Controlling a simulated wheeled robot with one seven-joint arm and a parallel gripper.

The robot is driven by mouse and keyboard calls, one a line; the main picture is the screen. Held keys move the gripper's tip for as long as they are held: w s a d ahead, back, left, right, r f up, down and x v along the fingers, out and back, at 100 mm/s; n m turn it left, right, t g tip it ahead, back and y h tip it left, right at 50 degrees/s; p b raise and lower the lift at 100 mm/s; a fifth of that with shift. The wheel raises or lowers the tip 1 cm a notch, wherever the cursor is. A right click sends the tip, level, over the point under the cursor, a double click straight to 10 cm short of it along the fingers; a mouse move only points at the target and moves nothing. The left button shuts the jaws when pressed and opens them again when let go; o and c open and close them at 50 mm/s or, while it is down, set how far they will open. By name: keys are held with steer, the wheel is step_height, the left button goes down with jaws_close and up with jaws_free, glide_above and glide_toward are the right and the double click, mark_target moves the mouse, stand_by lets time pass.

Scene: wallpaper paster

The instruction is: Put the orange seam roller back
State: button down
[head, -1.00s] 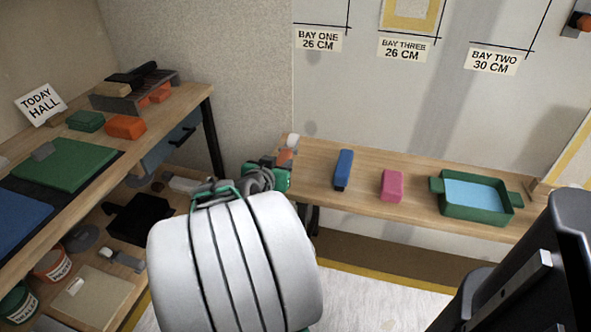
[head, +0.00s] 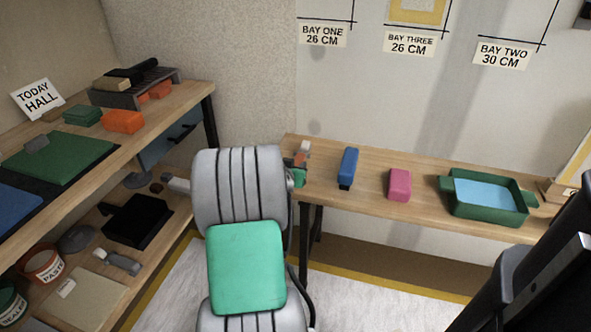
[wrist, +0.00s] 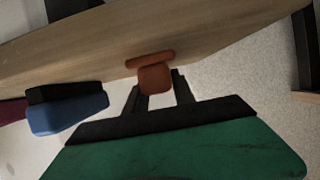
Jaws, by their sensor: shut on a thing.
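The orange seam roller (head: 300,160) has an orange handle and a pale end pointing up in the head view. My gripper (head: 299,176) is shut on it, at the left end of the wall table, largely hidden behind my arm. In the wrist view, the orange handle (wrist: 153,79) sits between the two dark fingers of my gripper (wrist: 158,92), with the wooden table top behind it. I cannot tell whether the roller touches the table.
The wall table (head: 325,178) also bears a blue brush (head: 348,166), a pink block (head: 399,184) and a green tray (head: 487,213) with a light blue inside. On the left bench are an orange block (head: 123,121) and a grey rack (head: 118,98). Shelves below hold a black tray (head: 137,220) and tubs.

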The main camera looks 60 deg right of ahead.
steer(key=c, duration=1.1)
jaws_free()
steer(key=shift+o, duration=0.2)
steer(key=shift+f, duration=0.1)
steer(key=p+v, duration=0.2)
steer(key=v, duration=0.6)
steer(key=shift+w+p, duration=0.2)
steer(key=shift+p, duration=0.15)
steer(key=w+a+n+t+y, duration=0.1)
steer(key=w+a+n+y, duration=0.15)
steer(key=w+a, duration=0.45)
steer(key=w+a+f+n+t+y, duration=0.1)
steer(key=w+a+n+y, duration=0.15)
steer(key=a, duration=0.75)
steer(key=w+a+n+t+y, duration=0.1)
steer(key=w+a+n+y, duration=0.2)
steer(key=a, duration=0.6)
steer(key=s+a+n+g+y, duration=0.2)
steer(key=s+a+n+y, duration=0.15)
steer(key=a, duration=0.85)
steer(key=s+a+n+g+y, duration=0.15)
steer(key=s+a+n, duration=0.25)
steer(key=a, duration=0.7)
step_height(320, 180, up, 33)
steer(key=w+a+t+p, duration=0.1)
steer(key=p, duration=2.8)
steer(key=shift+w+r+n, duration=0.2)
steer(key=shift+w+n, duration=0.15)
steer(key=shift+w, duration=0.05)
